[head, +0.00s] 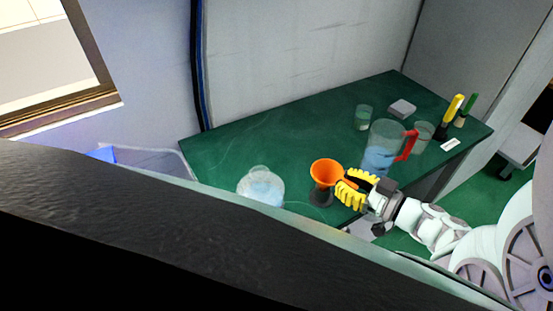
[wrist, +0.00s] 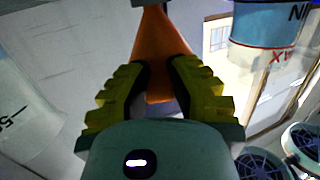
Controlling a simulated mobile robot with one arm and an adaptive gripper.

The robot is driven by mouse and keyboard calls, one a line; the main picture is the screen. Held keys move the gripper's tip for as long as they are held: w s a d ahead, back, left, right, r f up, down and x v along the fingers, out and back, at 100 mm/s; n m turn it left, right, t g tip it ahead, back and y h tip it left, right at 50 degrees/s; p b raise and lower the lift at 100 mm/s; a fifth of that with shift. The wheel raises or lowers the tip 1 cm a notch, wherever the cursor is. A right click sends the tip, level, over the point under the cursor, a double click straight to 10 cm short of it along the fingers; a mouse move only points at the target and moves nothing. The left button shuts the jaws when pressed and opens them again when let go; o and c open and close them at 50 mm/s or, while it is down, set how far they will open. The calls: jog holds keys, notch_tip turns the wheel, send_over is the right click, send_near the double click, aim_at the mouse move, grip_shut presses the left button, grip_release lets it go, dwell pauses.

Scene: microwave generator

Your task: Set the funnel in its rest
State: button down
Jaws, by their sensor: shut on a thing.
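The orange funnel (head: 326,172) is upright, wide mouth up, over a dark round rest (head: 321,197) near the table's front edge. Its lower end meets the rest in the head view; I cannot tell whether it is fully seated or just above. My gripper (head: 346,188), with yellow ribbed fingers, reaches in from the right at the funnel's side. In the wrist view the funnel (wrist: 162,45) lies between the fingertips (wrist: 158,72), and the gripper is shut on it. The stem is mostly hidden.
A large jug (head: 380,160) with a red handle and blue liquid stands just behind my gripper. A round clear vessel (head: 262,187) is left of the rest. Beakers (head: 363,117), a grey block (head: 402,108) and yellow and green-handled tools (head: 453,108) stand farther back. The green table's (head: 270,135) back left is clear.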

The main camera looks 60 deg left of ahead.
jog(key=shift+f+b, duration=0.5)
jog(key=shift+f, duration=0.15)
jog(key=c, duration=0.9)
grip_release()
jog(key=v, duration=1.2)
jog(key=shift+r, duration=0.1)
